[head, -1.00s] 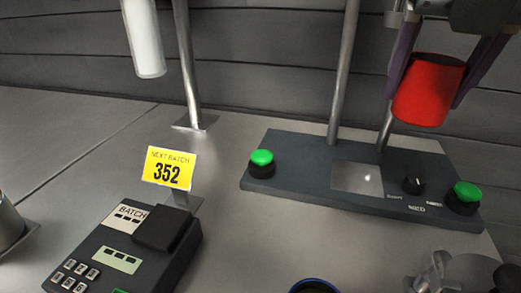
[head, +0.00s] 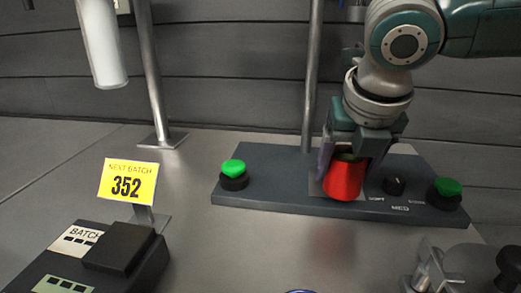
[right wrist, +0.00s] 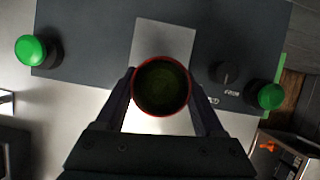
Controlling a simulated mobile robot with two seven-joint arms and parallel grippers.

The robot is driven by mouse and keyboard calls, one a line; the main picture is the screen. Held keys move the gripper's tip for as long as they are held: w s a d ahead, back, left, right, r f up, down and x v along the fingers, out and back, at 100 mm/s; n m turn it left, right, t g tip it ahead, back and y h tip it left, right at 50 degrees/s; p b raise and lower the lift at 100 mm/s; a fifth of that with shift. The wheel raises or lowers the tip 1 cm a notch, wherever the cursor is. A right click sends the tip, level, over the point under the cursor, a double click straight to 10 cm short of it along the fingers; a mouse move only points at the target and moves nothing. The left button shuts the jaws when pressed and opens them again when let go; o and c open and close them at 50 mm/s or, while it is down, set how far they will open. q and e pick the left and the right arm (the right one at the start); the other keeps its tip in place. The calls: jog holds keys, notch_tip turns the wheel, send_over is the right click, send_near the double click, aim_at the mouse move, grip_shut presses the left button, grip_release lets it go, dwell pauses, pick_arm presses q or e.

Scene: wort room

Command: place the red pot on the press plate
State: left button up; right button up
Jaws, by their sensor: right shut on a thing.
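The red pot (head: 344,180) is upright in the head view, over the front part of the press unit. My right gripper (head: 346,163) is shut on it, with one finger on each side. In the right wrist view I look down into the pot's dark opening (right wrist: 161,87) between the two fingers (right wrist: 161,80). The press plate (head: 316,187) is a pale square mostly hidden behind the pot. In the wrist view the plate (right wrist: 165,38) shows beyond the pot, which overlaps its near part. I cannot tell whether the pot touches it. My left gripper is not in view.
Green buttons sit at the left (head: 234,170) and right (head: 447,189) of the dark base (head: 280,192). A black knob (head: 394,185) is just right of the pot. A metal post (head: 312,90) rises behind. A yellow 352 sign (head: 127,182) and batch keypad (head: 75,265) stand left.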

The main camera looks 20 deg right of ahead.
aim_at(338, 153)
jog(key=shift+w+d, duration=0.2)
jog(key=shift+w, duration=0.35)
jog(key=w, duration=0.1)
jog(key=w+d, duration=0.1)
jog(key=w, duration=0.1)
jog(key=shift+d+b, duration=0.2)
jog(key=shift+b, duration=0.1)
jog(key=shift+s+f, duration=0.15)
jog(key=shift+f, duration=0.45)
jog(key=o, duration=1.5)
jog(key=shift+f, duration=0.1)
